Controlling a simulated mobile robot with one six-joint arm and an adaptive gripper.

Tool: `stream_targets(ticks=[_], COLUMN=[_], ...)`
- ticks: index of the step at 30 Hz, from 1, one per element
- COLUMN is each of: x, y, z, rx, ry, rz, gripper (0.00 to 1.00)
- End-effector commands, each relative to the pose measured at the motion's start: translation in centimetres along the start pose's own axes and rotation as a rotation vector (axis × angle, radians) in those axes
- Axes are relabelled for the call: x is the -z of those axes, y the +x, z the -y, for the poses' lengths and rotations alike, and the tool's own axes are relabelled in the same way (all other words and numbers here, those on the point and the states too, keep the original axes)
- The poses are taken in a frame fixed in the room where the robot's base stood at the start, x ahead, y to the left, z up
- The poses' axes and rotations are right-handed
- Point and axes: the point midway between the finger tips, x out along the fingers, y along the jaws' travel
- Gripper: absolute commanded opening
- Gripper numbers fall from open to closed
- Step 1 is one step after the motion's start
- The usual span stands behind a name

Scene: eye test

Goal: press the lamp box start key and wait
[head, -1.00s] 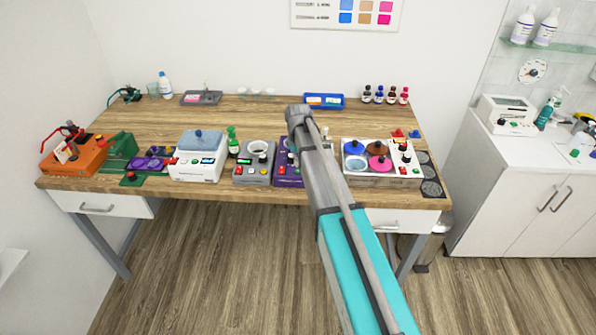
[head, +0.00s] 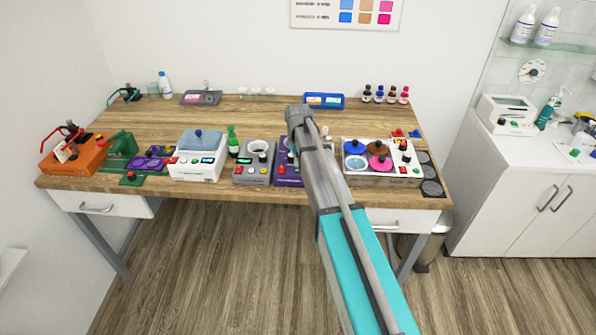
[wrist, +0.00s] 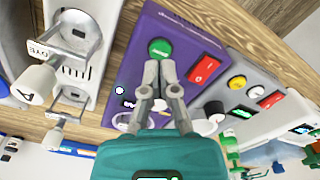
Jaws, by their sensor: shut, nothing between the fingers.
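The purple box with a green key, which seems to be the lamp box (wrist: 187,28), fills the middle of the wrist view. In the head view its purple body (head: 288,173) shows beside my arm, which hides much of it. The round green key (wrist: 160,48) is near one end, next to a red rocker switch (wrist: 203,70). A small pale light (wrist: 120,90) glows on the box. My gripper (wrist: 160,66) is shut and empty, its fingertips at the green key's lower edge; I cannot tell whether they touch it. The head view hides the gripper.
A grey box with yellow and red buttons (wrist: 262,90) stands close on one side. A white device with metal holders (wrist: 72,40) is on the other. In the head view, a white lidded device (head: 200,160) stands further left. The back middle of the wooden table (head: 235,112) is mostly clear.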

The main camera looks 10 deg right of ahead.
Motion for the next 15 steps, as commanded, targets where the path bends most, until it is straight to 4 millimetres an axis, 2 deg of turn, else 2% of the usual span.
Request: stream_targets(ticks=[15], x=[0.00], y=[0.61], z=[0.00], rx=[0.000], ry=[0.000], rz=[0.000], gripper=[0.00])
